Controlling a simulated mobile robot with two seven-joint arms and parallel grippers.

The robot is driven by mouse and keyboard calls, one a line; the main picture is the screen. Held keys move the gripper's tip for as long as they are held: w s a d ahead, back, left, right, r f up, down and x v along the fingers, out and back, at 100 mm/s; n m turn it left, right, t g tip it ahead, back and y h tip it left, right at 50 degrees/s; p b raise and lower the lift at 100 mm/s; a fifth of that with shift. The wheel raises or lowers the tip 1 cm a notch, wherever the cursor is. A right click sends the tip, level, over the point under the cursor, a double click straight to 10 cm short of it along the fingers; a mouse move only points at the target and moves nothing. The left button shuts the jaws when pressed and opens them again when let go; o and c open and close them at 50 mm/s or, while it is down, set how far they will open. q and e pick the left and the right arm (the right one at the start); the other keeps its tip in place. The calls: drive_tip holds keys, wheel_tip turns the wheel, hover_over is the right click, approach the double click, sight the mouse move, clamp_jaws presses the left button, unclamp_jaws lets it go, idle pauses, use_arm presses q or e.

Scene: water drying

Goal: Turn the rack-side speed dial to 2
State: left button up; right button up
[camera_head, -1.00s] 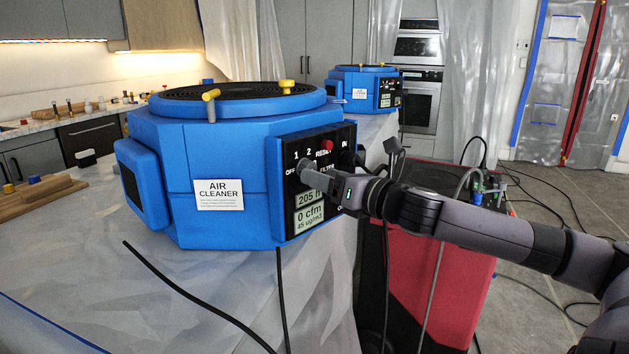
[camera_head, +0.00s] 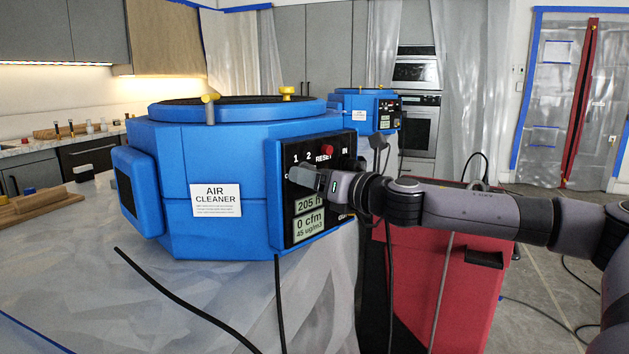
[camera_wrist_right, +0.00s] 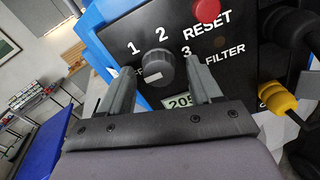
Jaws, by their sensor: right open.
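The near blue air cleaner (camera_head: 185,160) has a black control panel (camera_head: 330,200) on its right side. Its grey speed dial (camera_wrist_right: 159,70) sits below the printed 1 and 2 and left of the 3, with a pale mark on its lower part. Which number the dial points to is hard to tell. My right gripper (camera_wrist_right: 161,67) is open, its two fingers apart with the dial showing between the tips. I cannot tell whether they touch it. In the head view my right gripper (camera_head: 303,176) is at the panel and hides the dial. My left gripper is out of view.
A red RESET button (camera_wrist_right: 207,10) is close above the dial. A yellow plug (camera_wrist_right: 277,97) with a black cable is right of it. A second blue air cleaner (camera_head: 362,108) stands behind. A red cabinet (camera_head: 440,275) stands below my right arm. Black cords hang in front.

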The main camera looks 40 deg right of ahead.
drive_tip(key=c, duration=1.1)
drive_tip(key=shift+o, duration=0.2)
